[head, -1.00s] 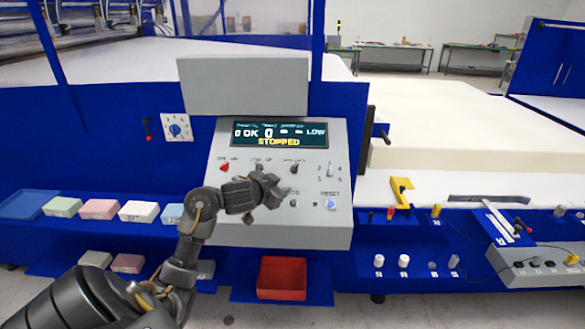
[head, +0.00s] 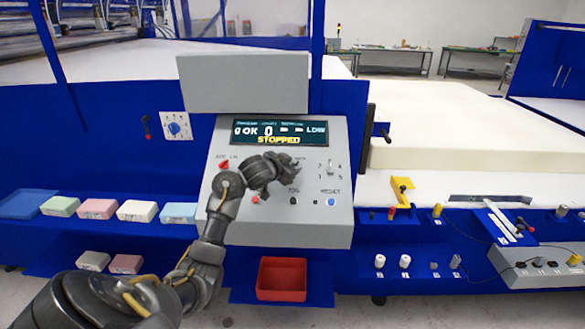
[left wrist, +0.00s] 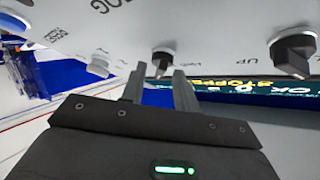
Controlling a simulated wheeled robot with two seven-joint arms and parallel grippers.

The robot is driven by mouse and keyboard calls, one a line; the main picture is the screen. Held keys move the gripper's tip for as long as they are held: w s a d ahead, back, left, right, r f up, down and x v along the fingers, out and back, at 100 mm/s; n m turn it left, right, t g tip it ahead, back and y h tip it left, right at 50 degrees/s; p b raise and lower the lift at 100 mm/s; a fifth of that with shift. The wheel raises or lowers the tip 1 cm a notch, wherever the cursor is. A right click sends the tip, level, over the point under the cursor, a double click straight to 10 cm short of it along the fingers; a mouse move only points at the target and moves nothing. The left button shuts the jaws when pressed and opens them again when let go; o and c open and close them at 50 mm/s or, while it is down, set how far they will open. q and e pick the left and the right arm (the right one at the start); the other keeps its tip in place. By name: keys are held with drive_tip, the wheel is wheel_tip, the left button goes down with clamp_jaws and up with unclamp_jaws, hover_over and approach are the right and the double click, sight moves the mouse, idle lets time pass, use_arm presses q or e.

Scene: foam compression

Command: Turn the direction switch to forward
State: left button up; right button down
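My left gripper (head: 272,172) is over the upper middle of the grey control panel (head: 335,215), covering most of its switch row. In the left wrist view, its two fingers (left wrist: 160,84) are apart, with nothing held. A small dark-tipped knob (left wrist: 162,62) appears between the fingertips; whether they touch it I cannot tell. Another dark knob (left wrist: 293,52), with "UP" beside it, is to the right. Which knob is the direction switch I cannot read. The display (head: 278,132) says "STOPPED". My right gripper is not in view.
A red switch (head: 224,165) and a small toggle (head: 330,168) flank the gripper. A blue RESET button (head: 331,202) and a black button (head: 294,201) are lower. A grey hood (head: 243,85) overhangs the display. A red bin (head: 282,278) is below.

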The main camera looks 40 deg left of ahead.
use_arm(q)
drive_tip(key=shift+w+a+f, duration=0.1)
drive_tip(key=shift+w+f, duration=0.1)
drive_tip(key=shift+w, duration=0.3)
